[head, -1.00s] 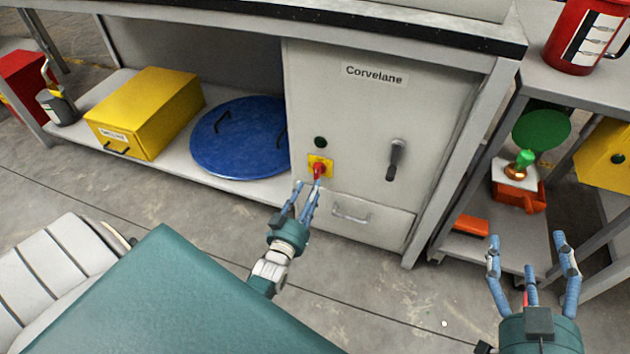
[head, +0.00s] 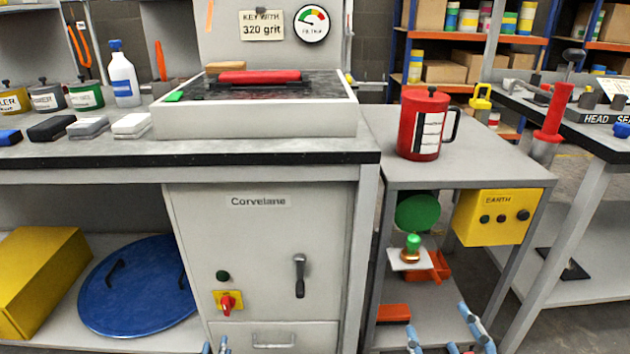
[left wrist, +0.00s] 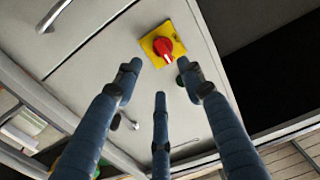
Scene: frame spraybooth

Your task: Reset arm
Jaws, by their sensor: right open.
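A red rotary knob on a yellow plate (head: 228,303) sits low on the front of the grey Corvelane cabinet (head: 258,240). A dark round button (head: 223,276) is just above it, and a dark lever handle (head: 299,276) is to its right. My left gripper (head: 216,346) shows only its fingertips at the bottom edge, below the knob. In the left wrist view its three fingers (left wrist: 160,78) are spread and empty, with the red knob (left wrist: 164,49) beyond the tips, apparently apart from them. My right gripper (head: 447,338) is open and empty at the bottom right.
A blue round lid (head: 138,290) and a yellow box (head: 40,280) lie on the shelf left of the cabinet. The workbench (head: 270,158) overhangs the cabinet. A side table (head: 480,167) with a red canister (head: 423,122) stands to the right, near my right gripper.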

